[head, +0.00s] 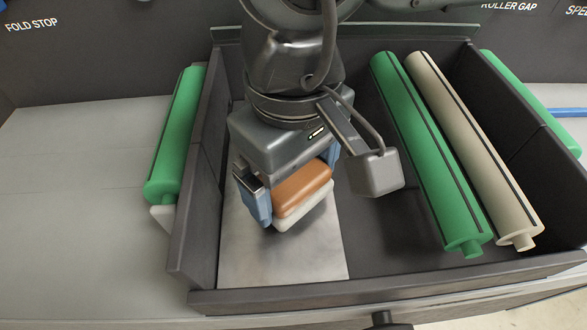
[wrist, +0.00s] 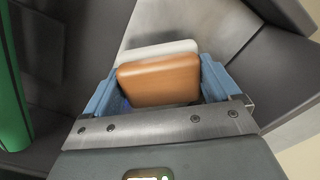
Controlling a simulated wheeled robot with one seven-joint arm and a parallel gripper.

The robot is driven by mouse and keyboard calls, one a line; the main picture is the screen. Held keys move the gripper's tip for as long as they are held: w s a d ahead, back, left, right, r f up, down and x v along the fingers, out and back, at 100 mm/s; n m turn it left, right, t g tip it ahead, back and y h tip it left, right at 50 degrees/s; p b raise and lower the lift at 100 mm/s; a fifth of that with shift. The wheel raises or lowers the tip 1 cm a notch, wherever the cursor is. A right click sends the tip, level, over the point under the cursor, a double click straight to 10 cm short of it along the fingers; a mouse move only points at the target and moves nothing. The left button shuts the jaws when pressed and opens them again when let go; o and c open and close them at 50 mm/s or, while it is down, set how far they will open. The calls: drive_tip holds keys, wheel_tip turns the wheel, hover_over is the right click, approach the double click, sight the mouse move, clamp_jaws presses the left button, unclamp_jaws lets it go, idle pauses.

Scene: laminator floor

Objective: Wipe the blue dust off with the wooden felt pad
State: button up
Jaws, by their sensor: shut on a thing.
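The wooden felt pad has a rounded orange-brown wooden top (head: 304,187) over a pale felt layer (head: 306,213). My gripper (head: 294,188) points down and is shut on it, with a blue finger at each side. In the wrist view the pad (wrist: 158,80) sits between the two fingers of my gripper (wrist: 160,84). The pad is over a bare metal plate (head: 283,262) in the dark tray; I cannot tell whether the felt touches it. My gripper hides part of the plate.
The tray's dark walls (head: 190,210) surround the plate. A green roller (head: 430,150) and a beige roller (head: 475,150) lie in the tray's right part. Another green roller (head: 176,135) lies outside the left wall. The grey surface (head: 80,200) at left is clear.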

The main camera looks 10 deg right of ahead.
drive_tip(key=shift+f+b, duration=1)
drive_tip(key=shift+b, duration=0.2)
idle(0.5)
drive_tip(key=shift+w+r+b, duration=0.1)
drive_tip(key=shift+w+b, duration=0.8)
drive_tip(key=shift+w, duration=0.85)
drive_tip(key=shift+w+d+f+b, duration=0.1)
drive_tip(key=shift+w+f+b, duration=0.1)
drive_tip(key=shift+w+b, duration=0.85)
drive_tip(key=shift+w+r, duration=0.15)
drive_tip(key=shift+w, duration=2.2)
drive_tip(key=shift+w+d+b, duration=0.15)
drive_tip(key=shift+w+b, duration=0.45)
drive_tip(key=shift+w, duration=1.05)
drive_tip(key=shift+s+b, duration=0.3)
drive_tip(key=shift+s, duration=1.45)
